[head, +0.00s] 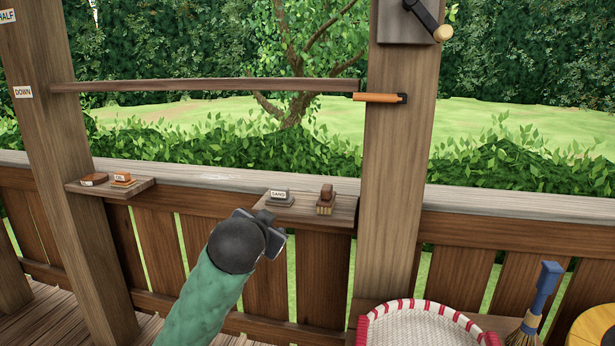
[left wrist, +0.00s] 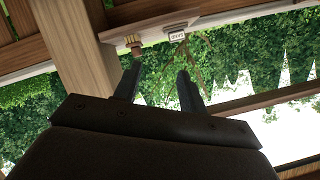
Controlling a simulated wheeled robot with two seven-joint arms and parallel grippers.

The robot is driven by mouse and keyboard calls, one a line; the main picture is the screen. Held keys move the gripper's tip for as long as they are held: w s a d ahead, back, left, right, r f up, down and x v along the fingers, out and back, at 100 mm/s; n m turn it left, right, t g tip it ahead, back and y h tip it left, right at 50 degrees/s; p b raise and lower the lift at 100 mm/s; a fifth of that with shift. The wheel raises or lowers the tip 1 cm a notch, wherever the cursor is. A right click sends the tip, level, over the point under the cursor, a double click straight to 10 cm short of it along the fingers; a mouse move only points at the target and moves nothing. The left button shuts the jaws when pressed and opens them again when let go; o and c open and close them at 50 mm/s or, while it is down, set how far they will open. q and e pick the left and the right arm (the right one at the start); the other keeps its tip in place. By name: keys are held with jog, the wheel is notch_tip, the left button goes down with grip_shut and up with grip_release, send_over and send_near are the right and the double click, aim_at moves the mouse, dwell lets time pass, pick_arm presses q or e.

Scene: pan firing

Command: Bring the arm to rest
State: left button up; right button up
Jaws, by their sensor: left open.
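My left arm (head: 205,300), in a green sleeve, comes up from the bottom of the head view and ends in a dark round wrist. My left gripper (head: 270,228) is in front of the right-hand small shelf (head: 338,212), partly hidden by the wrist. In the left wrist view the two fingers of the gripper (left wrist: 159,72) stand apart with nothing between them. Beyond the tips are a block labelled SAND (head: 279,197) and a small brown brush (head: 325,204), both on the shelf. My right gripper is not in view.
A wooden post (head: 396,190) stands right of the shelf. A left shelf (head: 135,188) holds two small blocks. A white basket (head: 415,325) and blue-handled broom (head: 540,300) are at lower right.

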pick_arm(q)
jog(key=s+a+f+n+g, duration=0.1)
jog(key=s+a+f+g, duration=0.1)
jog(key=s+f, duration=0.7)
jog(key=s+a+f+n+g, duration=0.2)
jog(key=s+f, duration=0.2)
jog(key=f, duration=0.9)
jog(key=s+a+f+n+g, duration=0.1)
jog(key=s+a+f+g, duration=0.15)
jog(key=s+f, duration=0.65)
jog(key=s+d+f+g, duration=0.1)
jog(key=s+f+g, duration=0.4)
jog(key=s+f, duration=1.1)
jog(key=s, duration=0.2)
jog(key=shift+s+d+n, duration=0.2)
jog(key=shift+s+n, duration=0.1)
jog(key=shift+s, duration=0.1)
jog(key=shift+f, duration=0.1)
